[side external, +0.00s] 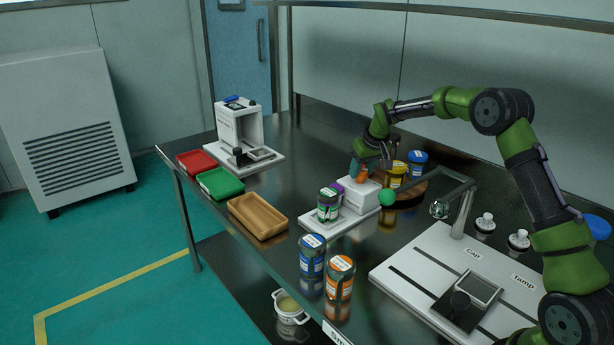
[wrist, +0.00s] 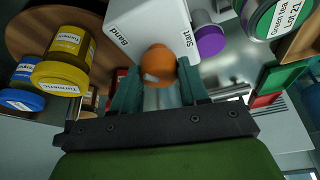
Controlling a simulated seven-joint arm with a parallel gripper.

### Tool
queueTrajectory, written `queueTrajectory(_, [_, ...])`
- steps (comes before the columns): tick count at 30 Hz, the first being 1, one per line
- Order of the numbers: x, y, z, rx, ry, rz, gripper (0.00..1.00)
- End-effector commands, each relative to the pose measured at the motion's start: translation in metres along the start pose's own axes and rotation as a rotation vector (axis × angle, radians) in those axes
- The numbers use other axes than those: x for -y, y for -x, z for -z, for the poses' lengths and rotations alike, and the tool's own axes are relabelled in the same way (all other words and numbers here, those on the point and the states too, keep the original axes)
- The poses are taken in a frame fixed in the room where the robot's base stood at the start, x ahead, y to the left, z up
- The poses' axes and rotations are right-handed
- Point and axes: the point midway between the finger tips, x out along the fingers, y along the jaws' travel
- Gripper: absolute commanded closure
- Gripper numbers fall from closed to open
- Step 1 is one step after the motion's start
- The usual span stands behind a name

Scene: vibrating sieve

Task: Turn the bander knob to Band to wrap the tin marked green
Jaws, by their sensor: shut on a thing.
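The bander is a white box (side external: 361,196) on a white base plate; its top in the wrist view (wrist: 150,22) reads "Band" on the left and "Start" on the right. Its orange knob (wrist: 158,62) sits between my gripper's teal fingers (wrist: 158,84), which are shut on it. A pale mark shows on the knob, but I cannot tell which word it points to. In the side view my gripper (side external: 364,172) is over the box. The green-labelled tin (side external: 327,205) stands on the base plate beside the box; the wrist view shows its "Green tea Lot 21" label (wrist: 283,18).
A purple cylinder (wrist: 208,38) is beside the box. Yellow (side external: 394,174) and blue (side external: 417,163) tins stand on a round wooden stand behind it. Blue (side external: 312,256) and orange (side external: 340,278) tins stand in front. A green ball on a bar (side external: 387,197) is close right of the bander.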

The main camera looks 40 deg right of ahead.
Motion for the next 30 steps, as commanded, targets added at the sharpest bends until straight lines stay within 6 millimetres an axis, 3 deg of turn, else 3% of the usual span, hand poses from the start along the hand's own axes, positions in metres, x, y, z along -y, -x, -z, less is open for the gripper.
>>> queueTrajectory(9, [-0.001,0.0,-0.001,0.002,0.02,0.008,0.87])
queueTrajectory(10, [-0.001,0.0,-0.001,0.002,0.02,0.007,0.55])
queueTrajectory(15, [0.0,0.0,-0.001,0.002,0.019,0.008,0.31])
queueTrajectory(25, [0.0,0.003,0.0,0.0,0.018,0.008,0.31])
queueTrajectory(30, [-0.001,0.026,0.0,-0.002,0.019,0.007,0.31])
